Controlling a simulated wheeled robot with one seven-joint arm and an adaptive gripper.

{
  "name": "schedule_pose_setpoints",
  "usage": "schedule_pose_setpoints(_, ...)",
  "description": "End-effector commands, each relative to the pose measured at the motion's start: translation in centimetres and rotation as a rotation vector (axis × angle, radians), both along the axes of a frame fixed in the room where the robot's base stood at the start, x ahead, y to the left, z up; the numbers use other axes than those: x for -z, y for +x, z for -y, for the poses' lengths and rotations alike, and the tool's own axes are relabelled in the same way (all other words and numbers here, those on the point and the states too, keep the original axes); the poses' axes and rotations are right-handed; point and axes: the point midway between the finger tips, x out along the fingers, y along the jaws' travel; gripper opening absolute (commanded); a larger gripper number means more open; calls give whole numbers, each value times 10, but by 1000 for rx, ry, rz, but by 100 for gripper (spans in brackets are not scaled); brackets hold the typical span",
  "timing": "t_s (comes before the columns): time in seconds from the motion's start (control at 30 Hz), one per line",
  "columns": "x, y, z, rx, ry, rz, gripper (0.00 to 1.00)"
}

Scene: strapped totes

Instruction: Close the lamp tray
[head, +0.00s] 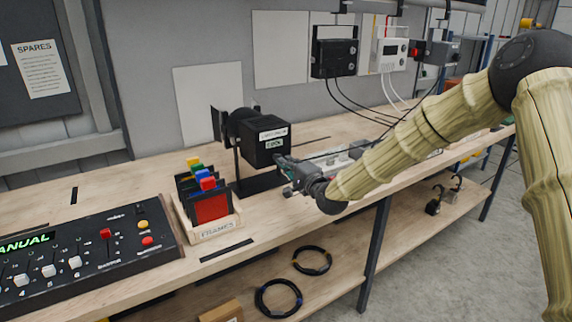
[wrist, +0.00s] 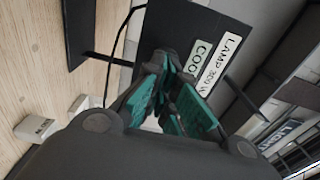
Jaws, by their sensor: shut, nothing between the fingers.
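The black lamp housing (head: 262,143) stands on a post on the wooden bench in the head view, with two white labels on its near face. In the wrist view a dark face (wrist: 205,40) fills the upper middle, tilted, with labels reading "LAMP 300 W" and "COO…". I cannot make out a separate tray edge or how far it stands out. My gripper (head: 281,162) is at the lower right of the housing. In the wrist view my gripper (wrist: 164,66) is shut and empty, its teal-padded fingers pointing at the labelled face. I cannot tell whether they touch it.
A wooden rack of coloured frames (head: 209,207) and a slider console (head: 80,252) stand left on the bench. Black and white boxes with hanging cables (head: 340,57) are on the wall behind. Coiled cables (head: 278,298) lie on the lower shelf. Bare bench shows in front of the lamp.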

Motion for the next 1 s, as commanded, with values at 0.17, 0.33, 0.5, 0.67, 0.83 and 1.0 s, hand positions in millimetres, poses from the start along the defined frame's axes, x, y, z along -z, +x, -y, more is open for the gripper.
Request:
schedule_pose_setpoints(0.17, -6, -1, 3, 2, 5, 9, 0)
schedule_pose_setpoints(0.33, -3, -16, 11, -3, 4, 6, 0)
schedule_pose_setpoints(0.5, 0, -40, 23, -8, 4, 3, 0)
schedule_pose_setpoints(0.67, 1, -65, 36, -10, 3, 2, 0)
schedule_pose_setpoints(0.83, 1, -88, 50, -9, 4, 3, 0)
schedule_pose_setpoints(1.0, 1, -104, 59, -10, 3, 2, 0)
